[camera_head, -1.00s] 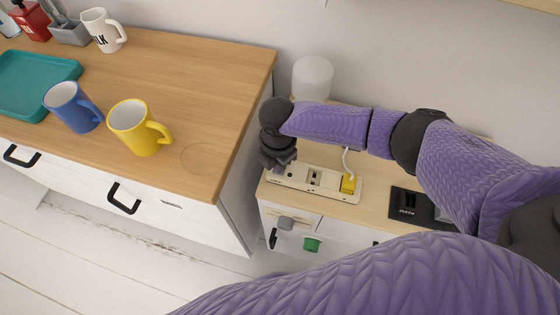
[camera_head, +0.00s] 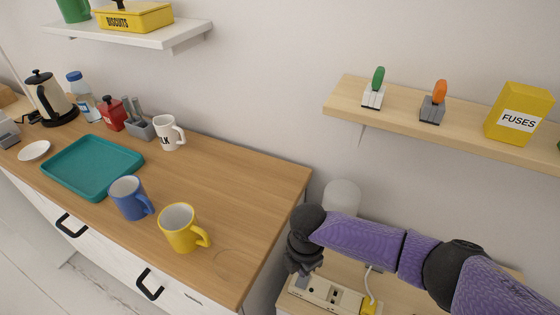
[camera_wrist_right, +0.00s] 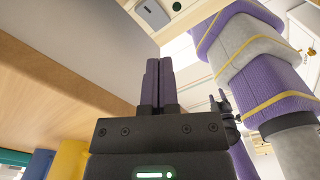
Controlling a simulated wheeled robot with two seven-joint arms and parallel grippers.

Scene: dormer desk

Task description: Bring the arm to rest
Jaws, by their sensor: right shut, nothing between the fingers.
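My right arm comes in from the right in the head view. Its dark gripper (camera_head: 302,266) is over the left end of the power strip on the low cabinet, just right of the desk's edge. In the right wrist view its two purple fingers (camera_wrist_right: 159,82) are together with nothing between them. My left gripper does not show in the head view.
The wooden desk (camera_head: 240,179) holds a yellow mug (camera_head: 178,230), a blue mug (camera_head: 128,198), a teal tray (camera_head: 90,160) and a white mug (camera_head: 168,134). A white cylinder (camera_head: 342,196) stands behind my arm. A power strip (camera_head: 322,294) lies below. A shelf (camera_head: 405,110) holds a fuses box (camera_head: 518,113).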

